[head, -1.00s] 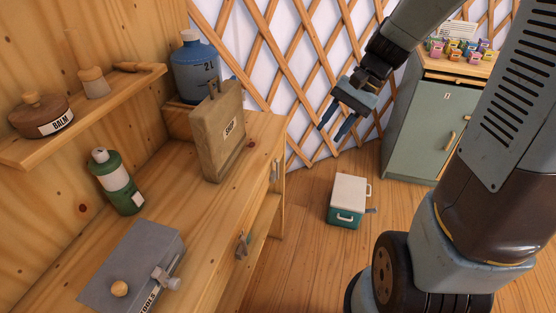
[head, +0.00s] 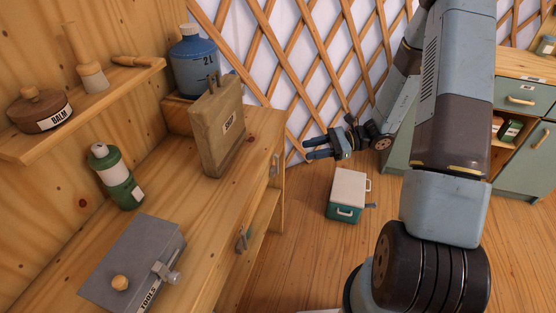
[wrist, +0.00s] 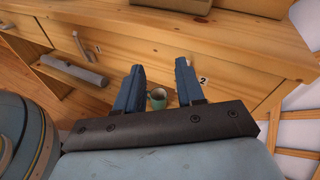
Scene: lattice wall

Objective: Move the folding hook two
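A metal fitting, seemingly folding hook two (head: 275,165), is on the desk's front near its far end. A similar fitting (head: 242,239) is nearer on the same front; it also shows at left in the wrist view (wrist: 79,43). My gripper (head: 306,149) is out to the right of the far fitting, pointing left at the desk front and apart from it. In the wrist view my gripper (wrist: 160,65) is open and empty, facing the desk front. A "2" label (wrist: 203,79) shows beside the right finger, which seems to hide the hook.
A green mug (wrist: 157,98) stands low between my fingers in the wrist view. A white-topped green box (head: 348,194) stands on the floor.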

